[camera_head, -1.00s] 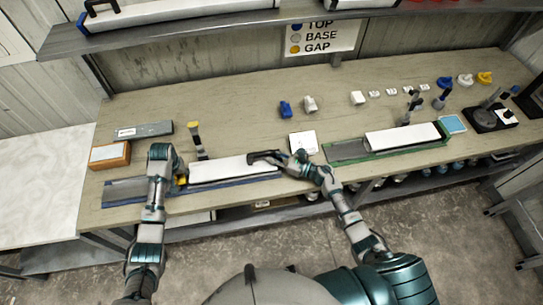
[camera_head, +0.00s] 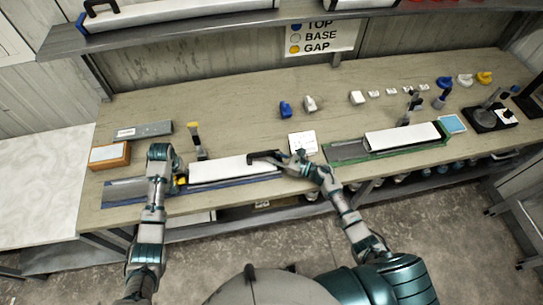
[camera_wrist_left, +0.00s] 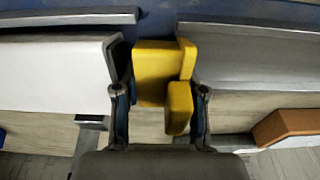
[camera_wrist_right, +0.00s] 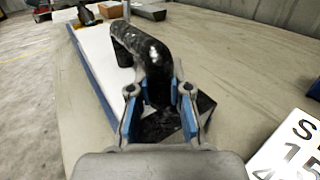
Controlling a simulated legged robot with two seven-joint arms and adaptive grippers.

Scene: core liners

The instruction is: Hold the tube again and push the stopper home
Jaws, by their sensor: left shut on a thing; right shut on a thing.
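The white tube (camera_head: 222,170) lies along the blue-edged tray (camera_head: 125,190) at the front left of the bench. A yellow stopper (camera_head: 181,181) is at the tube's left end; in the left wrist view the stopper (camera_wrist_left: 160,75) sits between my fingers, close against the tube end (camera_wrist_left: 55,75). My left gripper (camera_wrist_left: 160,105) is shut on the stopper. My right gripper (camera_wrist_right: 160,100) is shut on a black handle (camera_wrist_right: 147,60) at the tube's right end.
An orange box (camera_head: 109,155) and a grey block (camera_head: 143,130) lie at the left. A white number card (camera_head: 303,143) lies right of my right gripper. A second tube (camera_head: 402,137) lies in a green tray (camera_head: 345,152).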

